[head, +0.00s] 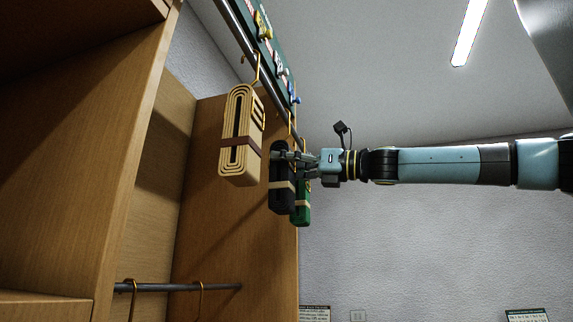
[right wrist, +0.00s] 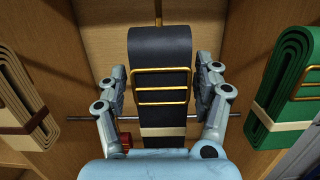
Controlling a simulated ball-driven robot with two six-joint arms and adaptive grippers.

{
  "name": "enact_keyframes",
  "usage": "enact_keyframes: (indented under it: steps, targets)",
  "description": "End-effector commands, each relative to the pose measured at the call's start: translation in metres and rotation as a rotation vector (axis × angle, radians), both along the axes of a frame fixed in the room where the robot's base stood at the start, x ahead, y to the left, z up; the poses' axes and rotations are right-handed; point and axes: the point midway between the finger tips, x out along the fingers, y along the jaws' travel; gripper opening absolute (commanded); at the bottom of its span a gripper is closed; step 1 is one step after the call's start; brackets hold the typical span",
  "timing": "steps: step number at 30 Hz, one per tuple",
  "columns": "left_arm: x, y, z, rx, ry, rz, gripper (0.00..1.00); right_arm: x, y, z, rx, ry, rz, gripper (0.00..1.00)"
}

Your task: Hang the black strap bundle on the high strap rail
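The black strap bundle (head: 281,194) hangs upright below the high strap rail (head: 240,35), between a cream bundle and a green one. A thin gold hook shows above it; its contact with the rail is too small to tell. My right gripper (head: 287,157) is at the upper part of the black bundle. In the right wrist view, the black bundle (right wrist: 160,52), with gold bars and a pale band, stands between the fingers of my right gripper (right wrist: 162,82). The fingers are open, with a gap on each side. My left gripper is not in view.
The cream bundle (head: 241,130) hangs left of the black one and the green bundle (head: 304,205) close on its right. A lower rail (head: 220,286) holds empty gold hooks inside the wooden cabinet (head: 215,215). Free room lies right of the bundles below my arm.

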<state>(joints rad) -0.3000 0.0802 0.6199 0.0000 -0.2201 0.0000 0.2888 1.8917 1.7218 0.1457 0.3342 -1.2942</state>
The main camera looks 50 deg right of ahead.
Motion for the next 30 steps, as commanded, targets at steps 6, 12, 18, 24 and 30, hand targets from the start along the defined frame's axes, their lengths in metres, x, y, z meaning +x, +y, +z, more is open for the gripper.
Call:
enact_keyframes:
  steps: [6,12,18,24,30]
  targets:
    - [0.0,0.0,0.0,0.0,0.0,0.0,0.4,0.0,0.0,0.0,0.0,0.0,0.0,0.74]
    - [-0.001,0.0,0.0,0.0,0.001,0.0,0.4,0.0,0.0,0.004,-0.002,0.005,-0.001,0.74]
    - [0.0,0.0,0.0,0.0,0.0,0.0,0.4,0.001,0.0,0.027,-0.005,0.003,-0.004,0.74]
    - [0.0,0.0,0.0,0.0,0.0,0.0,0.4,0.001,-0.001,0.07,-0.006,0.002,-0.005,0.74]
    - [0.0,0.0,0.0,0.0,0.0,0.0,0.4,0.001,0.0,0.095,-0.001,0.001,-0.001,0.74]
